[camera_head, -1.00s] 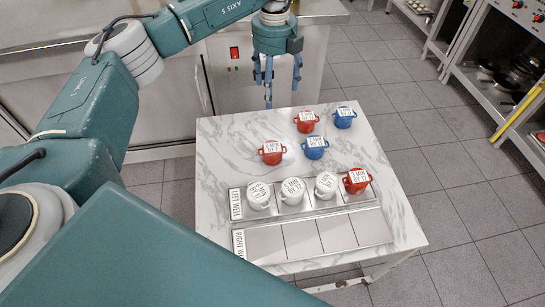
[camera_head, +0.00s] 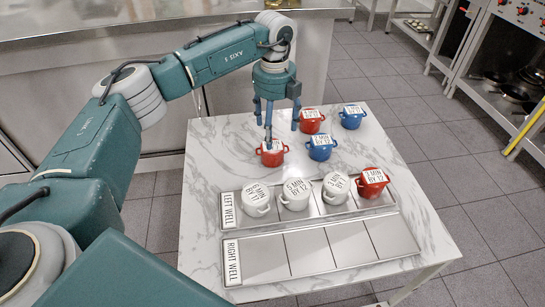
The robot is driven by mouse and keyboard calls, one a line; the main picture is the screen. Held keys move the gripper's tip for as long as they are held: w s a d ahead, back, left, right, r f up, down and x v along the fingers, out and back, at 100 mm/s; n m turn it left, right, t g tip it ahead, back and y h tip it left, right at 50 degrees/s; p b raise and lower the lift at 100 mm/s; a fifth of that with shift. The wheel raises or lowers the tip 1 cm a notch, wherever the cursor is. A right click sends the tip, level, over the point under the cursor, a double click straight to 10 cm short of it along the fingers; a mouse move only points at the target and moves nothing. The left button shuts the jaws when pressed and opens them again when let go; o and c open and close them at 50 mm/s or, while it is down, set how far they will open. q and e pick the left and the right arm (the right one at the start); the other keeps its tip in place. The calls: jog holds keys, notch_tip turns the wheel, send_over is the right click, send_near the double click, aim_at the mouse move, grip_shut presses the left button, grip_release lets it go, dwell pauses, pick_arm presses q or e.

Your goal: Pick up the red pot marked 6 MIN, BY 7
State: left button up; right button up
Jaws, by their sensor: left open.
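Three red pots with white labelled lids show. One (camera_head: 272,158) stands at the table's middle left, one (camera_head: 309,127) stands further back, and one (camera_head: 373,190) sits in the right compartment of the left well. The last label seems to read BY 12. The other two red pots' labels are too small or partly covered to read surely, so I cannot tell which is 6 MIN, BY 7. My left gripper (camera_head: 275,127) is open and empty, fingers down. One finger overlaps the lid of the middle-left red pot in the picture; I cannot tell whether they touch. My right gripper is out of view.
Two blue pots (camera_head: 320,153) (camera_head: 351,121) stand beside the loose red pots. Three white pots (camera_head: 295,201) fill other compartments of the left well (camera_head: 229,211). The right well (camera_head: 265,260) is empty. The marble table's (camera_head: 212,160) left side is clear.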

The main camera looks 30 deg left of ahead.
aim_at(273, 149)
pick_arm(q)
notch_tip(273, 149, down, 4)
jog(key=shift+s+r, duration=0.1)
notch_tip(273, 149, down, 4)
jog(key=shift+s+a+r+b, duration=0.15)
jog(key=shift+b, duration=0.4)
jog(key=shift+f, duration=0.35)
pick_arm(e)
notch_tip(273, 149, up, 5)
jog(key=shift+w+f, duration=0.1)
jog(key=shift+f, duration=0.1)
pick_arm(q)
jog(key=shift+r, duration=0.1)
jog(key=c, duration=1.5)
jog(key=shift+c, duration=0.2)
